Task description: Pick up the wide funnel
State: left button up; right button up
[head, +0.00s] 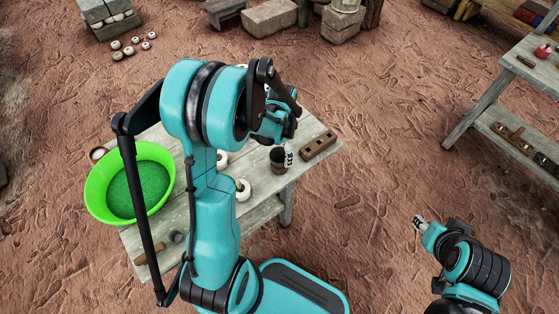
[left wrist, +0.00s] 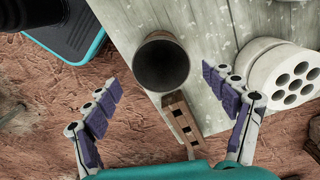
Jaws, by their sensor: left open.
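A dark, round-mouthed vessel, which looks like the wide funnel (head: 278,165), stands near the right edge of the wooden table. In the left wrist view the funnel (left wrist: 161,63) shows its open dark mouth from above; its lower part is hidden. My left gripper (head: 288,154) is just above and beside it in the head view. In the left wrist view my left gripper (left wrist: 168,82) is open and empty, its fingers spread on either side below the funnel, not touching it. My right gripper (head: 419,223) is off to the right over bare ground, too small to judge.
A brown holed brick (head: 319,146) lies close beside the funnel. A white cylinder with holes (left wrist: 285,72) stands to the right in the wrist view. A green basin (head: 96,205) sits on the table's left. A shelf (head: 487,110) stands far right. Open ground lies between.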

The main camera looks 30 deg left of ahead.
aim_at(280, 155)
pick_arm(q)
jog(key=f, duration=0.2)
jog(key=f+b, duration=0.1)
jog(key=shift+a+f, duration=0.2)
jog(key=shift+f, duration=0.15)
jog(key=shift+r, duration=0.1)
jog(key=c, duration=0.9)
jog(key=shift+r, duration=0.1)
